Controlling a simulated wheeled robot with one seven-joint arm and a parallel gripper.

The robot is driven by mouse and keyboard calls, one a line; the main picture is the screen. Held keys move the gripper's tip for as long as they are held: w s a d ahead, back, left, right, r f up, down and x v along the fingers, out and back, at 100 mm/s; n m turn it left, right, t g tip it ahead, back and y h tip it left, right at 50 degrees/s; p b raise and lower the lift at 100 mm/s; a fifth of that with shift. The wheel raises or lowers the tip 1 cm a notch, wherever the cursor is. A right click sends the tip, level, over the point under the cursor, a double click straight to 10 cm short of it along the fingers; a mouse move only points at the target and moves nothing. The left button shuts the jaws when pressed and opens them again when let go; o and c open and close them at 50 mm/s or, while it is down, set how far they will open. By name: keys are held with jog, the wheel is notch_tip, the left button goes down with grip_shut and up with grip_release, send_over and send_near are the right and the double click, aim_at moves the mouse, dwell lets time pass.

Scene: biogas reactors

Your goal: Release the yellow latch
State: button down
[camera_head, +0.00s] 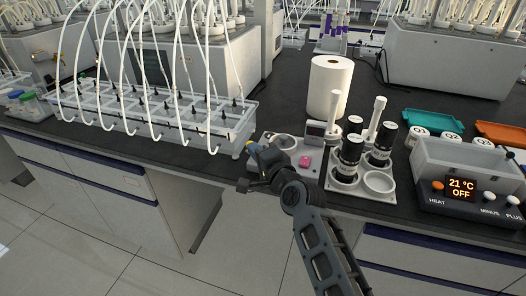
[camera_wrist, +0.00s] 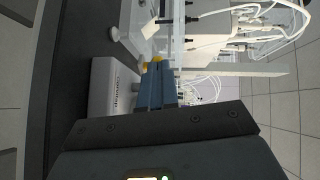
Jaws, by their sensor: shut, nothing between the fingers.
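My gripper (camera_head: 254,152) is shut, with its blue fingers together, at the right end of the clear reactor rack (camera_head: 165,110). In the wrist view the shut fingers (camera_wrist: 156,68) point toward the clear rack wall. A small yellow part, apparently the yellow latch (camera_wrist: 157,59), shows right at the fingertips. In the head view a bit of yellow (camera_head: 250,144) also shows there, mostly hidden by my gripper. I cannot tell whether the fingers touch the latch or how far it is turned.
White tubes rise from the rack. A white station with a pink item (camera_head: 305,161) stands just right of my gripper. The floor in front is clear.

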jog(key=shift+w+a, duration=0.3)
jog(key=shift+a, duration=0.65)
